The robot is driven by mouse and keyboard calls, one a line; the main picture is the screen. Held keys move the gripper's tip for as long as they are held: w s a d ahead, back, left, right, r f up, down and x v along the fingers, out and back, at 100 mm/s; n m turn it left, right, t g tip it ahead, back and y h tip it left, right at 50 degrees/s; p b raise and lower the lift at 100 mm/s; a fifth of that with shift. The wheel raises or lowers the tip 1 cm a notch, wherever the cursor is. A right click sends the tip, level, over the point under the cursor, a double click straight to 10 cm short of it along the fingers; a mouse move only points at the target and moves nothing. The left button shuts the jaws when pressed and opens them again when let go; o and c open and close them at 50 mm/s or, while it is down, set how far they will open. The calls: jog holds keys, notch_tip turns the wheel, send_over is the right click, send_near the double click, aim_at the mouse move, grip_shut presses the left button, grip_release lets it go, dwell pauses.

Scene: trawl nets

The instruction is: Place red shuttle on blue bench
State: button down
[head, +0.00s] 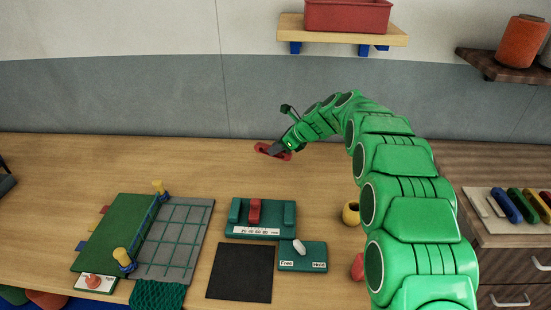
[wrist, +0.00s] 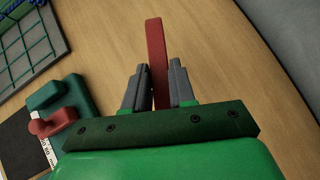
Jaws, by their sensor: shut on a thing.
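The red shuttle (head: 265,149), a flat red bar, is held in my gripper (head: 279,148) near the back of the wooden table, close to the wall. In the wrist view the red shuttle (wrist: 155,45) stands between the two grey fingers of my gripper (wrist: 157,72) and sticks out past their tips. I cannot tell whether it touches the table. No bench is clearly seen; a strip of blue (head: 88,304) shows below the table's front edge at the bottom left, and I cannot tell what it is.
A teal rack (head: 233,232) with a red piece (head: 254,211) stands mid-table. Near it are a black mat (head: 240,272), a teal board (head: 302,264) with a white object, a net frame (head: 172,240) and a yellow ring (head: 351,213). The table's back left is clear.

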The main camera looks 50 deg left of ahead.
jog(key=shift+w+a+f, duration=0.3)
jog(key=shift+a+f, duration=0.15)
jog(key=shift+f, duration=0.2)
jog(key=shift+w+a+f, duration=0.25)
jog(key=shift+a+f, duration=0.15)
jog(key=shift+f, duration=0.25)
jog(key=shift+w+a+f, duration=0.3)
jog(key=shift+a+f, duration=0.15)
jog(key=shift+f, duration=0.2)
jog(key=shift+a, duration=0.1)
jog(key=shift+w+a+f, duration=0.2)
jog(key=shift+f, duration=1.6)
jog(key=shift+f, duration=0.1)
jog(key=c, duration=0.9)
grip_release()
jog(key=shift+f, duration=0.1)
jog(key=shift+c, duration=0.2)
jog(key=shift+r, duration=0.2)
jog(key=v, duration=1.2)
